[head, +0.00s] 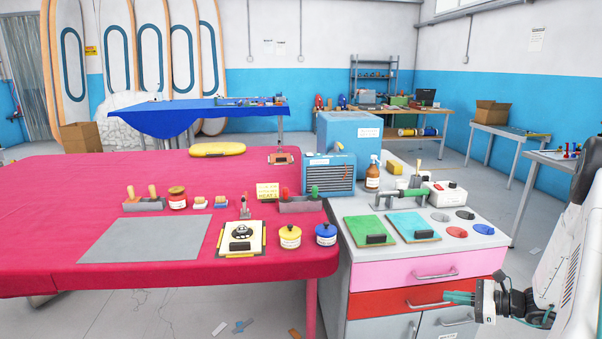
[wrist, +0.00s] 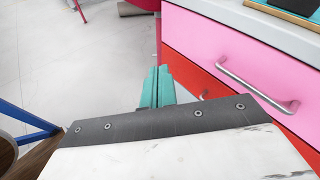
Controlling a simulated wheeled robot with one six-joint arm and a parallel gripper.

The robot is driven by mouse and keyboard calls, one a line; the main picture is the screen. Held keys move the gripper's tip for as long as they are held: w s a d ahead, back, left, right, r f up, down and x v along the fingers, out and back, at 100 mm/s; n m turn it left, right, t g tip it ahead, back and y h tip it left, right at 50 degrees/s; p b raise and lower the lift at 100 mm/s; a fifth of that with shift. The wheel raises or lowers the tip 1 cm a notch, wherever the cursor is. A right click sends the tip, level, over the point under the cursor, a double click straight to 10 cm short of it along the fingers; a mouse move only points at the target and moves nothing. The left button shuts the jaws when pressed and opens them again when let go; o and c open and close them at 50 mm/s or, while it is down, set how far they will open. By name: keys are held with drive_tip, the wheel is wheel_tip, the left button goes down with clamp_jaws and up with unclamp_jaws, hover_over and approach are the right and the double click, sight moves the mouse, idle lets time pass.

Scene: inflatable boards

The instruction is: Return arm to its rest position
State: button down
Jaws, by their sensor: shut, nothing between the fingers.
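My gripper (head: 459,298) is at the lower right in the head view, in front of the drawer cabinet. Its teal fingers point left and are closed together with nothing between them. In the wrist view the teal fingers (wrist: 157,88) also show side by side, beyond a dark plate with screws. The cabinet's pink drawer (wrist: 225,60) and red drawer (wrist: 200,85) are to their right. In the head view my white arm reaches in from the right edge.
The cabinet (head: 345,255) carries a green board (head: 362,229), a teal board (head: 412,224) and a spray bottle (head: 373,172). A pink-red table (head: 60,220) with jars and tools stands to its left. A blue bar (wrist: 25,115) shows at left in the wrist view.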

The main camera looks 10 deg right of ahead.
drive_tip(key=s+a+r+n+g, duration=0.3)
drive_tip(key=a+r+n+g, duration=0.25)
drive_tip(key=a+r, duration=0.2)
drive_tip(key=s+a+r+n+g, duration=0.4)
drive_tip(key=a+r+n, duration=0.25)
drive_tip(key=a, duration=0.25)
drive_tip(key=s+a+r+n+h, duration=1)
drive_tip(key=s+a+r+n, duration=0.3)
drive_tip(key=s, duration=0.5)
wheel_tip(320, 180, up, 3)
drive_tip(key=shift+a+f, duration=0.15)
drive_tip(key=shift+a, duration=0.6)
